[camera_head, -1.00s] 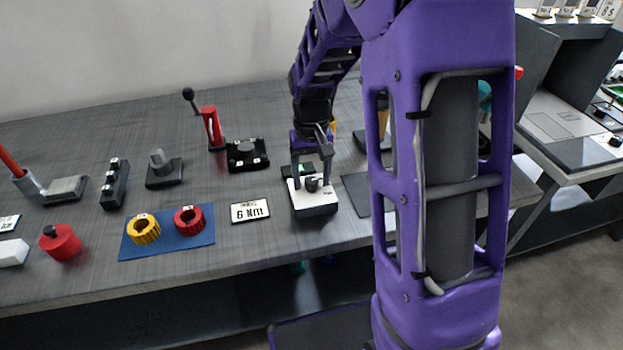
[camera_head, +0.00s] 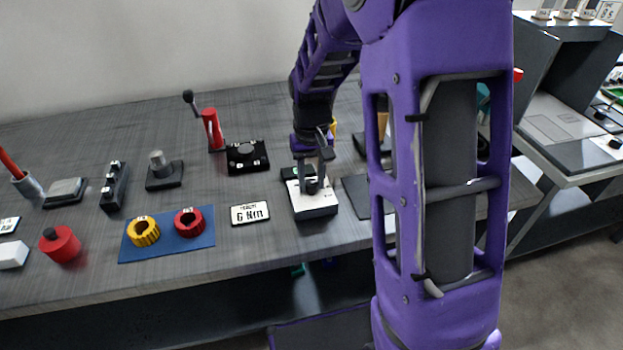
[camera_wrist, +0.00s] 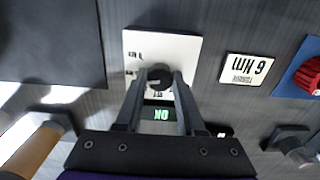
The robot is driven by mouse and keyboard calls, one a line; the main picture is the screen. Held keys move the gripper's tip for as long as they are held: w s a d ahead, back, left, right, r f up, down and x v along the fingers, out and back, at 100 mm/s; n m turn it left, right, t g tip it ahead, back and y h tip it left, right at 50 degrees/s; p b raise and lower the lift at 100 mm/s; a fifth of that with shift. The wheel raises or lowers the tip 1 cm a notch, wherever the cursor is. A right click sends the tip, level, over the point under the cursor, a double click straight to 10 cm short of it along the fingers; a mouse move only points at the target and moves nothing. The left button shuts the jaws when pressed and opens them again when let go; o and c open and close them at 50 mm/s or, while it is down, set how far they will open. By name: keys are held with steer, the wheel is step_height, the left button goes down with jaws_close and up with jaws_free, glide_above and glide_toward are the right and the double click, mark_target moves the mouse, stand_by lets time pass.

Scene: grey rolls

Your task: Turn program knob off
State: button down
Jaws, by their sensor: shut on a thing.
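The program knob (camera_wrist: 160,74) is a dark round knob on a white-topped box (camera_wrist: 188,47), seen in the wrist view. Between my fingers a small display (camera_wrist: 161,114) on the device shows green letters that read as "ON" upside down. My gripper (camera_wrist: 160,78) is shut on the knob, one finger at each side. In the head view my gripper (camera_head: 313,185) reaches down onto the white box (camera_head: 316,204) near the table's front edge, and its fingers partly hide the knob.
A "6 Nm" card (camera_head: 250,213) lies left of the box. A blue mat (camera_head: 168,245) with a yellow ring (camera_head: 143,232) and a red ring (camera_head: 188,221) is farther left. A dark flat pad (camera_head: 356,190) lies close on the right. A black box (camera_head: 247,156) stands behind.

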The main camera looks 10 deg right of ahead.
steer(key=shift+n, duration=0.3)
steer(key=n+p, duration=0.1)
steer(key=n, duration=0.2)
steer(key=shift+r, duration=0.1)
steer(key=n+p, duration=0.2)
steer(key=n, duration=0.2)
steer(key=shift+n, duration=0.3)
steer(key=n+p, duration=0.1)
steer(key=n, duration=0.2)
steer(key=shift+n+p, duration=0.3)
steer(key=shift+p, duration=0.05)
steer(key=shift+n+p, duration=0.95)
steer(key=shift+n, duration=0.85)
steer(key=c, duration=0.5)
jaws_free()
